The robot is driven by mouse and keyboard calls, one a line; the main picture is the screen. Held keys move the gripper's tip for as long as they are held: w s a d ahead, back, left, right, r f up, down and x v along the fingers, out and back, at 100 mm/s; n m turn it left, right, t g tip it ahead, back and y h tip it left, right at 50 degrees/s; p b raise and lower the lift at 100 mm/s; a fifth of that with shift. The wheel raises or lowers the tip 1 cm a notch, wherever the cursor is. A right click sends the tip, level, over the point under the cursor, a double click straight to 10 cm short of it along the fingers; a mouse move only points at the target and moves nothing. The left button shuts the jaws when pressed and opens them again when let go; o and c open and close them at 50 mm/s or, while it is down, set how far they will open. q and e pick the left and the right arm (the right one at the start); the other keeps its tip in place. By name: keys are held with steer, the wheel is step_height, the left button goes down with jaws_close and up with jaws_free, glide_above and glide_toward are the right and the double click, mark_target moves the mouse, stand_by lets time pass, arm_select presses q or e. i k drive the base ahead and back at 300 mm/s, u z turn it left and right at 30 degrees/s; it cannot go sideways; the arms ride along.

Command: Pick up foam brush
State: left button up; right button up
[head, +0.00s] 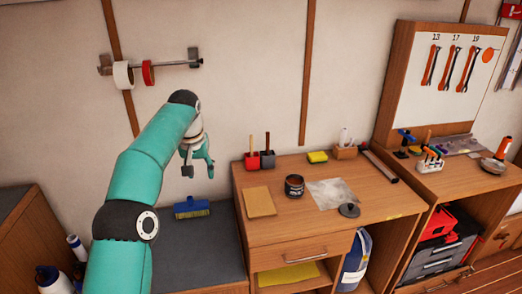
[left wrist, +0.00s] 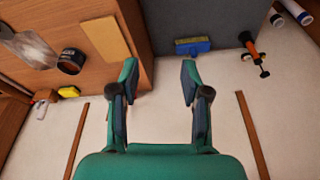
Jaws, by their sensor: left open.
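I cannot tell for certain which of these is the foam brush. My left gripper (head: 197,167) is open and empty, above the grey surface and apart from the brush head. Its two fingers (left wrist: 158,82) stand wide apart. My right gripper is out of view.
The wooden bench (head: 290,225) holds a tan sheet (head: 260,201), a dark can (head: 294,186), a clear plastic sheet (head: 331,192) and a yellow sponge (head: 317,157). A tape rail (head: 172,65) is on the wall above.

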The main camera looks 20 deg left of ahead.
mark_target(251, 136)
steer(key=i, duration=1.4)
steer(key=u, duration=0.05)
